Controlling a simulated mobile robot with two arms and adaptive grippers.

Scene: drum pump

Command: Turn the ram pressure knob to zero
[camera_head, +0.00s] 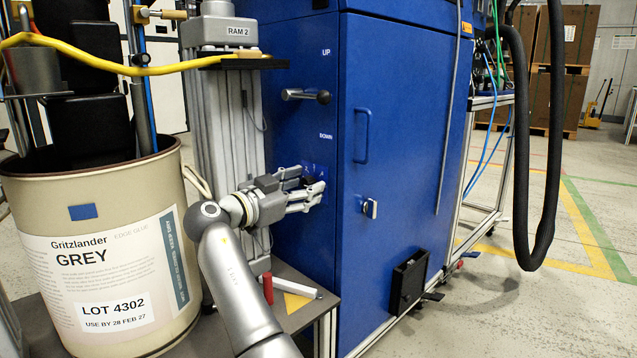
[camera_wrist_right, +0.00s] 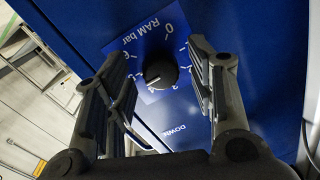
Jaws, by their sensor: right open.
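The ram pressure knob (camera_wrist_right: 161,73) is a round black knob on a blue dial plate (camera_wrist_right: 143,48) marked "RAM bar". The dial's 0 is at the top in the right wrist view. A pale pointer mark on the knob seems to face the lower left there, away from the 0. My right gripper (camera_head: 316,190) is open at the blue cabinet's front, with its fingers on either side of the knob. The right wrist view shows visible gaps between fingers and knob; contact is not seen. In the head view the gripper mostly hides the knob. My left gripper is out of view.
The blue cabinet (camera_head: 390,90) has a lever (camera_head: 306,95) between UP and DOWN above the knob. A grey ram column (camera_head: 213,110) and a Gritzlander drum (camera_head: 95,255) stand at left. A small shelf (camera_head: 275,325) holds a red-handled tool (camera_head: 268,288). A black hose (camera_head: 552,150) hangs right.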

